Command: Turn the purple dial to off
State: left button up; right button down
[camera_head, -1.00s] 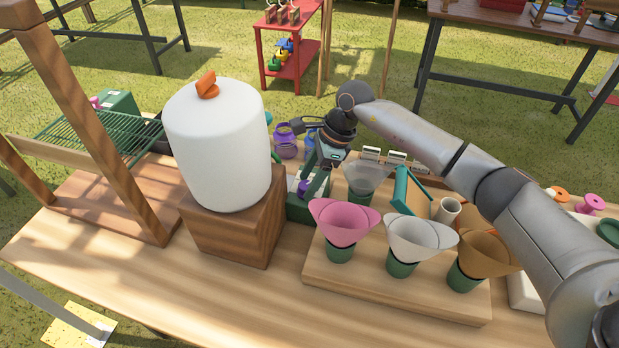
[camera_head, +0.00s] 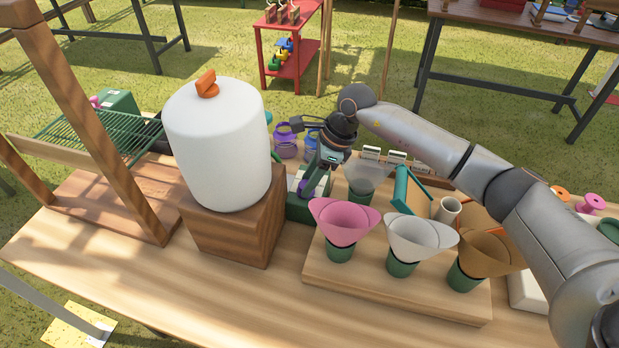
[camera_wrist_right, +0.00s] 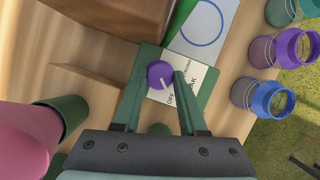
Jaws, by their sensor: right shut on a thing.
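The purple dial (camera_wrist_right: 160,74) sits on a white label plate on the green control box (camera_head: 308,208), beside the white tank's wooden stand. My right gripper (camera_wrist_right: 161,82) points down over the box, its green fingers on either side of the dial and shut on it. In the wrist view the white line on the dial points down toward the printed word OFF (camera_wrist_right: 171,97). In the head view my right gripper (camera_head: 316,186) covers most of the dial. My left gripper is not in view.
The white tank (camera_head: 218,145) stands on a wooden block (camera_head: 235,228) left of the box. Pink (camera_head: 345,220), white (camera_head: 420,235) and brown (camera_head: 483,250) paper cones stand in a wooden holder (camera_head: 390,293) in front right. Purple (camera_head: 286,140) and blue (camera_wrist_right: 268,97) jars stand behind.

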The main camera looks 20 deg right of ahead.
jog(key=shift+m+t+h, duration=0.3)
jog(key=shift+m+t, duration=0.3)
jog(key=shift+m, duration=1)
jog(key=shift+c, duration=2.3)
grip_release()
jog(key=shift+s, duration=0.1)
jog(key=b+v, duration=0.1)
jog(key=v, duration=1.1)
jog(key=shift+r, duration=0.35)
